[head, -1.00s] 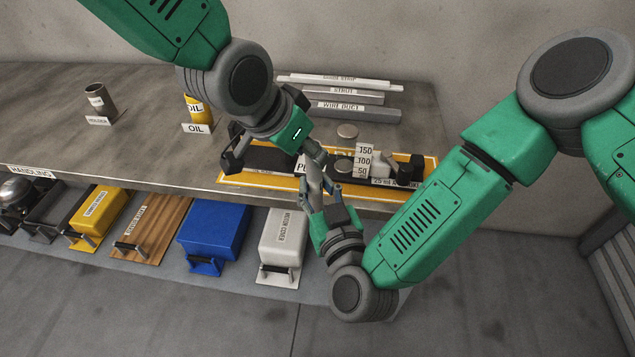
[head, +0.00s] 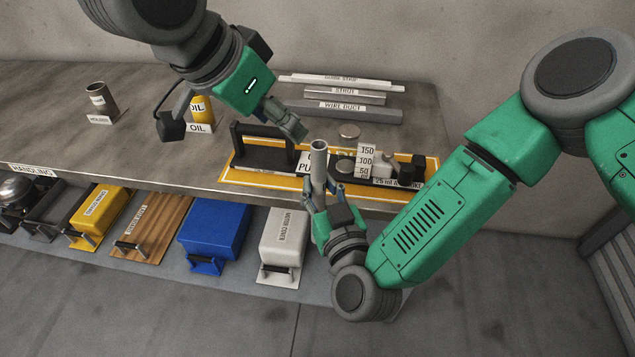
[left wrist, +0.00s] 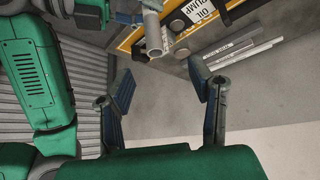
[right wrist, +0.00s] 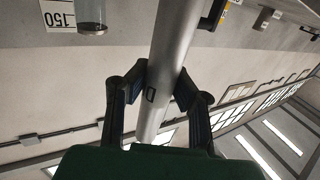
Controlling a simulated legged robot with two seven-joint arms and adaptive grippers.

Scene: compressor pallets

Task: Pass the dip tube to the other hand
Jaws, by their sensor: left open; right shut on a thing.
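The dip tube (head: 318,165) is a grey metal pipe with an open top end. It stands roughly upright in my right gripper (head: 318,196), in front of the table edge. The right wrist view shows the tube (right wrist: 174,50) between both fingers of my right gripper (right wrist: 160,88), which are shut on it. My left gripper (head: 235,118) is open and empty, up and to the left of the tube over the table. In the left wrist view its fingers (left wrist: 162,98) are spread wide, and the tube (left wrist: 154,32) shows beyond them, apart from them.
A yellow-edged board (head: 228,177) on the table holds a black handled part (head: 262,152) and a graduated cylinder with a scale card (head: 366,160). An oil can (head: 203,108) and a brown cup (head: 101,103) stand to the left.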

